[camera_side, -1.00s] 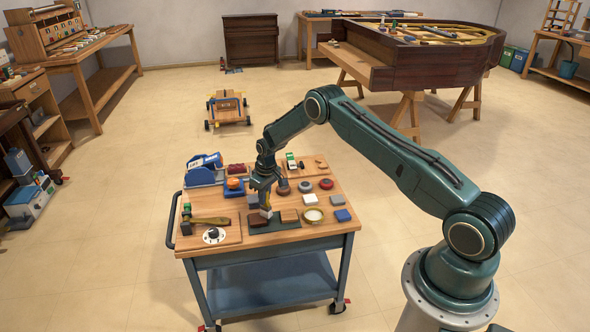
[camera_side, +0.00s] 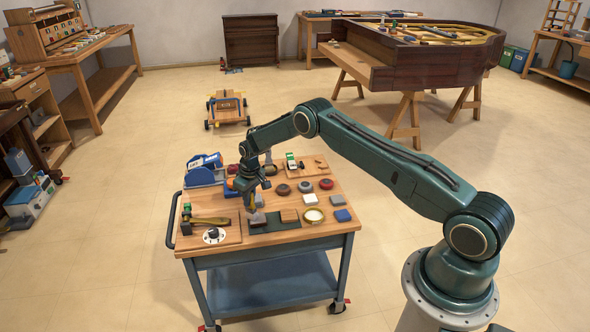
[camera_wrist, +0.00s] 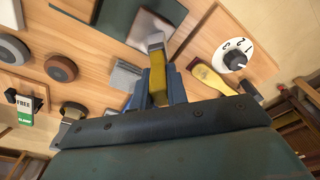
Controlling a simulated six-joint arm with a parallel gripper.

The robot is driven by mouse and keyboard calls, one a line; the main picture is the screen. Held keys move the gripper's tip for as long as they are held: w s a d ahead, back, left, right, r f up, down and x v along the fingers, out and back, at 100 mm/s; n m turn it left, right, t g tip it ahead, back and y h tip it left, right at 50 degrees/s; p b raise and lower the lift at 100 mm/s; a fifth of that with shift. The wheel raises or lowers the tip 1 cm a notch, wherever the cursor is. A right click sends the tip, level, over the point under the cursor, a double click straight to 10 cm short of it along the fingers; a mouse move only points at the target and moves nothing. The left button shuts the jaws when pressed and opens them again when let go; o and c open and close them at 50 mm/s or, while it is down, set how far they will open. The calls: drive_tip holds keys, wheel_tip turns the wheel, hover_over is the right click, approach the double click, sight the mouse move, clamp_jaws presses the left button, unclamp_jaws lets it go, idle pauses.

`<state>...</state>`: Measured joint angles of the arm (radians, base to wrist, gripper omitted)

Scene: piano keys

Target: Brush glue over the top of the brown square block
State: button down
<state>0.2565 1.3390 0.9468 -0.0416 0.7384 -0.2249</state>
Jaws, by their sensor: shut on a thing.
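My gripper (camera_side: 251,203) is shut on a brush with a yellow handle (camera_wrist: 158,80). The brush points down, with its pale tip at the brown square block (camera_wrist: 172,10) in the wrist view. I cannot tell whether the tip touches it. In the side view the block (camera_side: 257,219) stands at the left of a dark green mat (camera_side: 278,226), below my gripper. Part of its top looks pale grey, with brown showing at one side. A round brass-rimmed dish with white contents (camera_side: 313,215) stands to the right.
A lighter wooden block (camera_side: 289,215) sits on the mat beside the brown one. A dial board (camera_side: 213,236) and yellow-handled tool (camera_side: 210,221) lie left.

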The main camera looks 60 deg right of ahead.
drive_tip(key=shift+s+d, duration=0.65)
drive_tip(key=shift+s, duration=0.35)
drive_tip(key=shift+s+d, duration=0.65)
drive_tip(key=shift+s, duration=0.35)
wheel_tip(320, 180, up, 8)
drive_tip(key=shift+s+d, duration=0.2)
drive_tip(key=shift+s, duration=0.05)
idle(0.9)
drive_tip(key=shift+r, duration=0.1)
idle(0.4)
